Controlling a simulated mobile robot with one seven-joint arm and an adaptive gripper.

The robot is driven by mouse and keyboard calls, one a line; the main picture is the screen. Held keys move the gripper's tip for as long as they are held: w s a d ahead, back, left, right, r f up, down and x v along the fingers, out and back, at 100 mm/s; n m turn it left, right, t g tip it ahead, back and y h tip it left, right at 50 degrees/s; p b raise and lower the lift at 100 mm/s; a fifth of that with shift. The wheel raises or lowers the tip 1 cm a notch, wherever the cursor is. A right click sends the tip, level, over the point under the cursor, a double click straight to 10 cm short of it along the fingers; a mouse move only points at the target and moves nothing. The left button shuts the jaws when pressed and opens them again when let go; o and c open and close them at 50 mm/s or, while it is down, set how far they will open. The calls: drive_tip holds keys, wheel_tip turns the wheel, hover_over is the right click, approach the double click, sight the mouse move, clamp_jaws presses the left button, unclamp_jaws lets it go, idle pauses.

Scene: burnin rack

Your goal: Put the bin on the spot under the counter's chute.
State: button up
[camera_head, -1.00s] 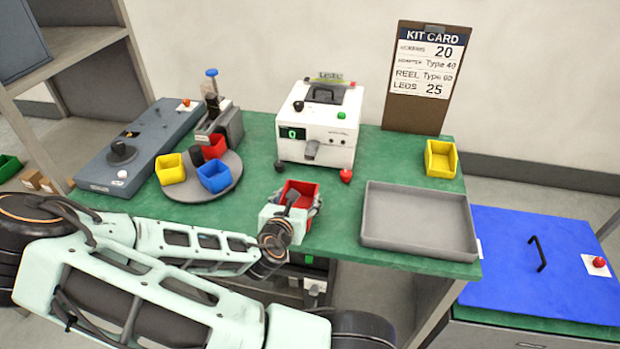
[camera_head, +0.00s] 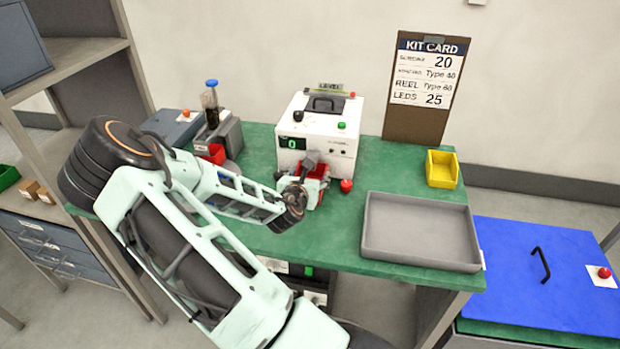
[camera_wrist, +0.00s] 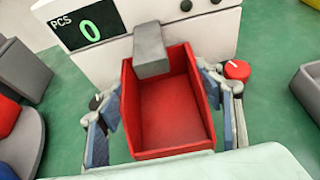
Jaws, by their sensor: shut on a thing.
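A red bin (camera_wrist: 172,112), empty inside, is between the two fingers of my gripper (camera_wrist: 166,120) in the wrist view. My gripper is shut on its sides. The white counter (camera_head: 318,135) stands behind it, with its display (camera_wrist: 86,25) reading 0. The counter's grey chute (camera_wrist: 151,50) reaches over the bin's far end in the wrist view. In the head view the bin (camera_head: 312,170) is at the counter's front, partly hidden by my gripper (camera_head: 308,185). Whether the bin touches the table, and the spot beneath it, cannot be seen.
A red knob (camera_head: 346,185) is close to the gripper's right. A grey tray (camera_head: 420,262) and a yellow bin (camera_head: 441,169) are to the right on the green table (camera_head: 345,235). A grey device with a blue-topped tube (camera_head: 211,100) stands left.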

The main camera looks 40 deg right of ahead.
drive_tip(key=shift+w+d+f, duration=0.1)
drive_tip(key=shift+f, duration=0.65)
drive_tip(key=shift+f, duration=0.15)
drive_tip(key=o, duration=1.2)
drive_tip(key=shift+c, duration=0.2)
